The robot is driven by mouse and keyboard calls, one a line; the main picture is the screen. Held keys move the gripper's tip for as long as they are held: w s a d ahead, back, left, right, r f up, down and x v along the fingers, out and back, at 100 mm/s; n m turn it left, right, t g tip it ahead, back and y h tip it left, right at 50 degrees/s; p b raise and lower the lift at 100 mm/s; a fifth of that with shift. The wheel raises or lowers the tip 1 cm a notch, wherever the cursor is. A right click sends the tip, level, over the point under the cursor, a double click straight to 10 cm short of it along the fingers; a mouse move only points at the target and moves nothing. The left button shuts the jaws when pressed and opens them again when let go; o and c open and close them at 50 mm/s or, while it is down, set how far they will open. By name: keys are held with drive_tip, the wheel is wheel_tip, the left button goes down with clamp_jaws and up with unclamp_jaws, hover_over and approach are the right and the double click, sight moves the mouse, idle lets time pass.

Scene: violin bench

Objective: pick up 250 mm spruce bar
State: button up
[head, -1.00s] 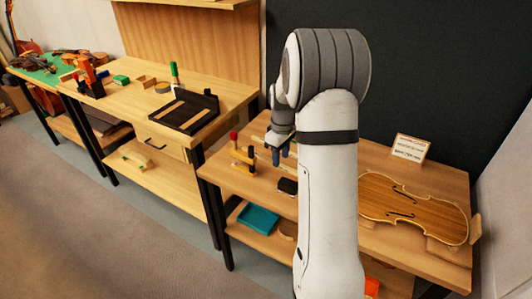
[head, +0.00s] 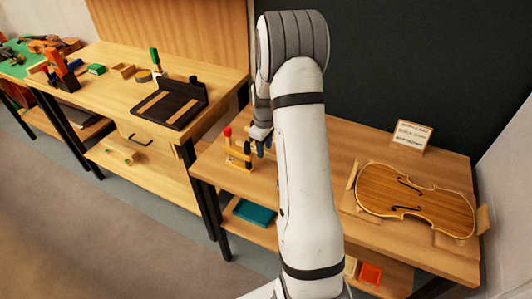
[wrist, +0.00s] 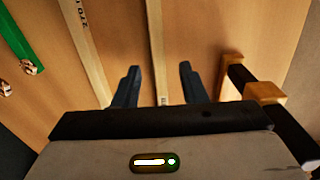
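In the wrist view, two pale wooden bars lie side by side on the bench top. One bar (wrist: 156,45) runs between the fingers of my gripper (wrist: 159,85), with a small mark near its lower end that I cannot read. The other bar (wrist: 88,50) lies to the left, outside the fingers, with printed figures I cannot read for certain. Which one is the 250 mm spruce bar cannot be told. My gripper is open, with its fingers apart on either side of the middle bar. In the head view my gripper (head: 262,140) is low over the bench; my arm hides the bars.
A wooden clamp with a dark rod (wrist: 265,92) is close right of the fingers. A green piece (wrist: 18,42) lies at far left. In the head view a red-topped wooden holder (head: 238,152) is beside my gripper; a violin plate (head: 415,203) and a sign (head: 411,135) are right.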

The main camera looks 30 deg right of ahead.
drive_tip(key=shift+f, duration=0.65)
drive_tip(key=shift+c, duration=0.6)
drive_tip(key=shift+d, duration=0.1)
clamp_jaws()
